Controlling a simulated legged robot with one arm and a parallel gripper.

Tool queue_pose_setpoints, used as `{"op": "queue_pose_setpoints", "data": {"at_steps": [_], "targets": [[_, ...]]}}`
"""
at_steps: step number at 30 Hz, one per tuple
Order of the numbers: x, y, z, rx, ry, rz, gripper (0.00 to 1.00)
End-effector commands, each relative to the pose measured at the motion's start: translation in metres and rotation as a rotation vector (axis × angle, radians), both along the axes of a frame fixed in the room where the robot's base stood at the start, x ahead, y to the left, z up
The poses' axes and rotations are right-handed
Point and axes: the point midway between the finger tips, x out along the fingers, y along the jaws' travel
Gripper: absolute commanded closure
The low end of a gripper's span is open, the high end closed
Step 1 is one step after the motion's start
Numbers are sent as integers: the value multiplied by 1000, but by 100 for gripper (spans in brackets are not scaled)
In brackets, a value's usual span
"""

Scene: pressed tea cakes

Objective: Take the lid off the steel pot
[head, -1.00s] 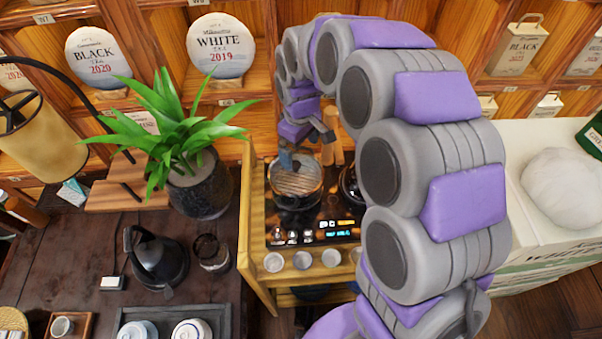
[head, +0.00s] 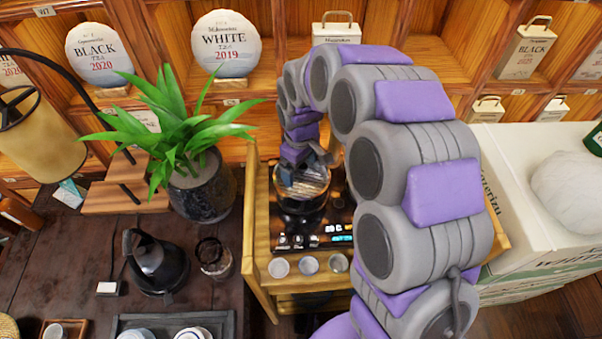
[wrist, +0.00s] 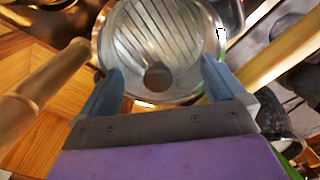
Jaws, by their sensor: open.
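The steel pot (head: 299,206) stands on the dark stove top of a wooden cart, partly hidden behind my gripper. Its lid (head: 322,178), clear with a steel rim, sits on the pot. In the wrist view the round lid (wrist: 150,28) fills the upper middle and carries a dark round knob (wrist: 158,76). My gripper (wrist: 163,70) is open, with one blue-grey finger on each side of the knob and visible gaps to it. In the head view my gripper (head: 297,178) is low over the lid. Whether the fingertips touch the lid cannot be told.
A potted plant (head: 203,190) and a black kettle (head: 155,262) stand on the dark table at left. A white box (head: 500,190) is at right. A wooden handle (wrist: 45,75) passes close left of my gripper.

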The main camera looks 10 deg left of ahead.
Motion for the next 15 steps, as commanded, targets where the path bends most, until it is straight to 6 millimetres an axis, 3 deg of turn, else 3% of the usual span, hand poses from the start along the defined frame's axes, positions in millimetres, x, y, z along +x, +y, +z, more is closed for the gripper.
{"op": "queue_pose_setpoints", "data": {"at_steps": [2,15], "targets": [[-1,-1,-1,5,3,-1,15],[-1,-4,-2,2,9,-2,57]]}}
